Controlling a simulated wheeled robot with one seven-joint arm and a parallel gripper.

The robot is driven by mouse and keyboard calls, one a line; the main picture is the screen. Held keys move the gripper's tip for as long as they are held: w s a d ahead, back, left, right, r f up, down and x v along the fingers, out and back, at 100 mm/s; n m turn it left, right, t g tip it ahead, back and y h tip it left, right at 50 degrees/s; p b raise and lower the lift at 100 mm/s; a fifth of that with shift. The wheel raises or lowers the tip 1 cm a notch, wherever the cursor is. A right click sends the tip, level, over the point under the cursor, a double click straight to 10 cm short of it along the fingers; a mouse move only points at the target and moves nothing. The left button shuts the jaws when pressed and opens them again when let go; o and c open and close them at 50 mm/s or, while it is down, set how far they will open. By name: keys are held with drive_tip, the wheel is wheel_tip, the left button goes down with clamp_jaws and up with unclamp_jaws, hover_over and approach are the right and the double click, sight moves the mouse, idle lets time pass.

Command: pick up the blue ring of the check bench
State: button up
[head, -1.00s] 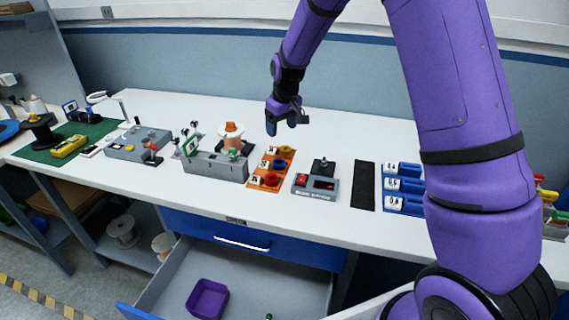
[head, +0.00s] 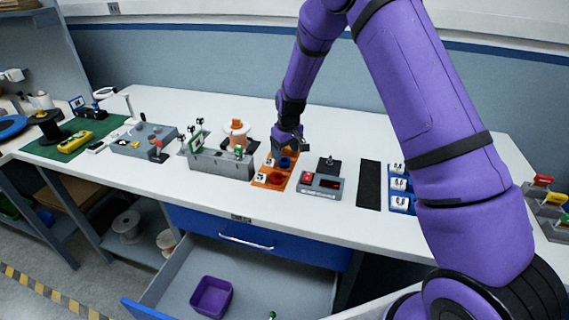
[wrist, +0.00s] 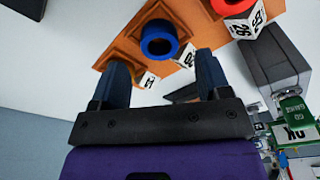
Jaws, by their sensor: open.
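The blue ring (wrist: 159,40) sits in the orange tray (wrist: 118,48) beside a white number label, in the wrist view. It also shows in the head view (head: 285,163), in the orange tray (head: 263,185) just below my gripper. My gripper (wrist: 163,72) is open and empty, its two dark fingers pointing toward the tray. The blue ring lies just beyond the fingertips, roughly centred between them in the picture. In the head view my gripper (head: 287,147) hangs low over the tray's back part. Whether the fingers reach down beside the ring cannot be told.
A red ring (wrist: 228,5) sits farther along the tray. A grey device with a red button (head: 320,184) stands right of the tray. A grey block fixture (head: 222,164) stands close on the left. Below, a drawer is open with a purple bin (head: 211,297).

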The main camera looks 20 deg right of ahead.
sight(285, 158)
drive_tip(key=f, duration=0.4)
drive_tip(key=shift+w+a, duration=0.1)
drive_tip(key=shift+w, duration=0.2)
drive_tip(key=c, duration=1)
drive_tip(key=shift+r, duration=0.1)
